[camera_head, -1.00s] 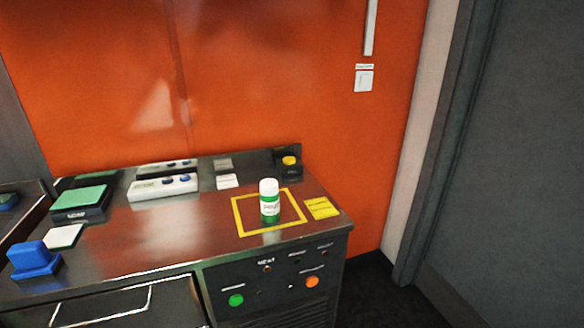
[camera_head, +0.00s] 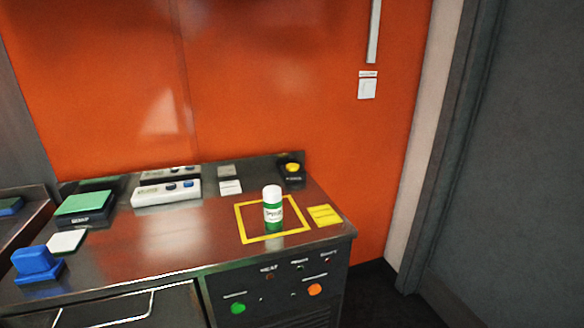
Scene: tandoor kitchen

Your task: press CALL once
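I cannot read the word CALL on anything in view. A yellow round button on a black box (camera_head: 292,168) stands at the back right corner of the steel counter (camera_head: 150,250). The counter's front panel has a green button (camera_head: 238,308) and an orange button (camera_head: 315,290), with small labels and indicator spots above them. A white two-button box (camera_head: 150,196) stands at the back of the counter. A white plate (camera_head: 367,88) is on the orange wall. Neither of my grippers is in view.
A white-capped green bottle (camera_head: 272,213) stands inside a yellow square outline, beside a yellow card (camera_head: 324,215). A green-topped block (camera_head: 84,203), a white card (camera_head: 67,241) and a blue block (camera_head: 35,261) are at the left. The counter's middle front is clear.

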